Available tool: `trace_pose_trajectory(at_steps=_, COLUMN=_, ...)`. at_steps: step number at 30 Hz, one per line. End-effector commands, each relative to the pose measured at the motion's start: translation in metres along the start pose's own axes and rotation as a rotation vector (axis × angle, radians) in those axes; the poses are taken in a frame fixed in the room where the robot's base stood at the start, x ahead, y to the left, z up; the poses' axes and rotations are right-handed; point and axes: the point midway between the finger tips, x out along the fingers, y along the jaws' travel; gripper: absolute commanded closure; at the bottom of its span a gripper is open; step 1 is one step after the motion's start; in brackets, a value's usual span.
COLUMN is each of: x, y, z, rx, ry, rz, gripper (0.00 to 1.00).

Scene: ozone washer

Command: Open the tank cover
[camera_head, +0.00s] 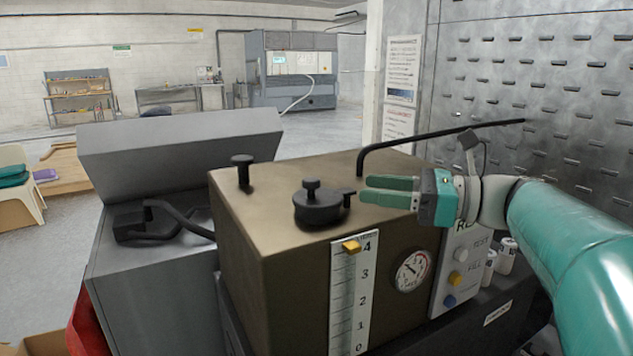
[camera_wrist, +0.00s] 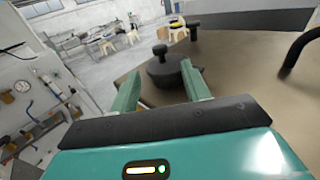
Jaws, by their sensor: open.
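The tank (camera_head: 285,235) is a brownish box with a level scale and a round gauge on its front. On its top sits a round black tank cover (camera_head: 318,208) with a knob in the middle and a small lug on its right side. The cover looks closed. My gripper (camera_head: 370,190) is open and empty, just right of the cover and pointing at it. In the wrist view the cover (camera_wrist: 163,72) shows beyond and between the fingertips of my gripper (camera_wrist: 160,85). I cannot tell whether a finger touches the lug.
A black post (camera_head: 243,170) stands on the tank's rear left. A bent black pipe (camera_head: 430,137) rises behind my gripper. A control panel (camera_head: 461,268) with buttons is at the front right. A grey machine (camera_head: 150,270) stands left of the tank. A pegboard wall (camera_head: 545,80) is behind.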

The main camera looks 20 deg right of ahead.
Motion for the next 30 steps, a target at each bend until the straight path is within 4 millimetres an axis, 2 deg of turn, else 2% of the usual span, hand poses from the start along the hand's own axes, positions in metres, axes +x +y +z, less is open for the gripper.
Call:
trace_pose_trajectory(at_steps=6, x=0.045, y=0.001, z=0.0, rx=-0.001, ry=0.0, rz=0.005, gripper=0.53)
trace_pose_trajectory(at_steps=12, x=0.078, y=-0.001, z=0.0, rx=-0.001, ry=0.0, rz=0.004, gripper=0.53)
trace_pose_trajectory(at_steps=18, x=0.091, y=-0.002, z=0.0, rx=-0.001, ry=0.001, rz=0.002, gripper=0.53)
trace_pose_trajectory(at_steps=25, x=0.092, y=-0.002, z=0.0, rx=-0.001, ry=0.001, rz=0.002, gripper=0.53)
trace_pose_trajectory(at_steps=30, x=0.091, y=-0.002, z=0.0, rx=-0.001, ry=0.001, rz=0.002, gripper=0.87)
